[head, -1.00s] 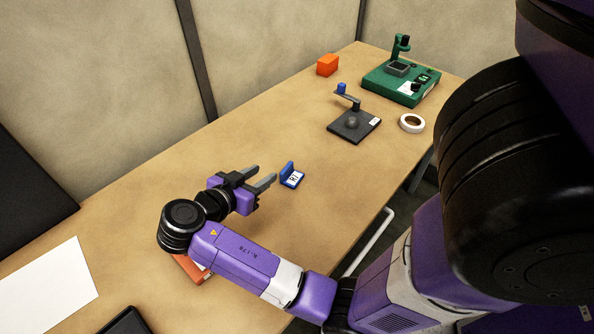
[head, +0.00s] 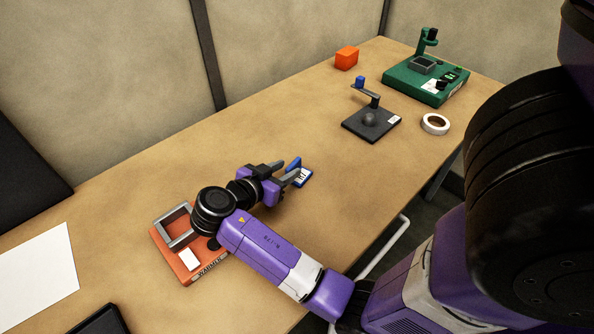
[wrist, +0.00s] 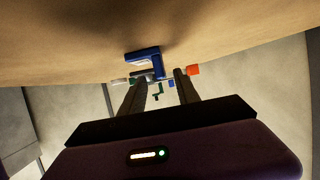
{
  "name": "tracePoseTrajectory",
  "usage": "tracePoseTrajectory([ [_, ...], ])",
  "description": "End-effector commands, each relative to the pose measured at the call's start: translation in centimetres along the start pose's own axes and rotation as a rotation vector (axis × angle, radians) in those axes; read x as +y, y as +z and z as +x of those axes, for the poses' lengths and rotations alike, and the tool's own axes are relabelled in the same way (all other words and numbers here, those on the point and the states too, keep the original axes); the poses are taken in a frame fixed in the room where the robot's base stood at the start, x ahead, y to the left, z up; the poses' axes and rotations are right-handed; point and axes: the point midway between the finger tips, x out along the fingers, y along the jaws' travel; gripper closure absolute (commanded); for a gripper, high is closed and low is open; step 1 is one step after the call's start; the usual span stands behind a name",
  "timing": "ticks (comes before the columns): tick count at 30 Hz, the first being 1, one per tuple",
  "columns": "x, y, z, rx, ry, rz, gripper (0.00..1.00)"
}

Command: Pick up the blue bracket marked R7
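The blue bracket (head: 295,163) stands on the table in the head view, an upright blue plate with a base bearing a white label. The label's marking is small and partly covered by a finger, so I cannot read it surely. My gripper (head: 290,169) is low over the table with its fingers pointing at the bracket. In the wrist view the blue bracket (wrist: 142,54) shows just ahead of the fingertips, its upright part lined up with the gap. My gripper (wrist: 160,78) is open, with empty space between its fingers. Whether a finger touches the bracket is unclear.
An orange warmer (head: 185,266) with a grey frame sits beneath my arm. Farther back are a black stand (head: 371,126), a white tape roll (head: 435,124), a green device (head: 425,82) and an orange block (head: 346,58). The table between bracket and stand is clear.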

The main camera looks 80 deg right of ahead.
Motion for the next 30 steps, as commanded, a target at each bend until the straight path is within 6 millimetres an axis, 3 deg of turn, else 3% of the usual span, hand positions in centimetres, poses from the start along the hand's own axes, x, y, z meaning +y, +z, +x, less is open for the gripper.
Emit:
tracePoseTrajectory([
  [9, -0.1, -0.3, 4.1, -0.001, 0.003, -0.001, 0.62],
  [17, -0.2, -0.1, 4.4, 0.0, 0.001, 0.0, 0.62],
  [23, -0.2, -0.2, 4.4, 0.0, 0.001, 0.0, 0.97],
  [30, -0.2, -0.2, 4.3, 0.0, 0.001, 0.0, 1.0],
])
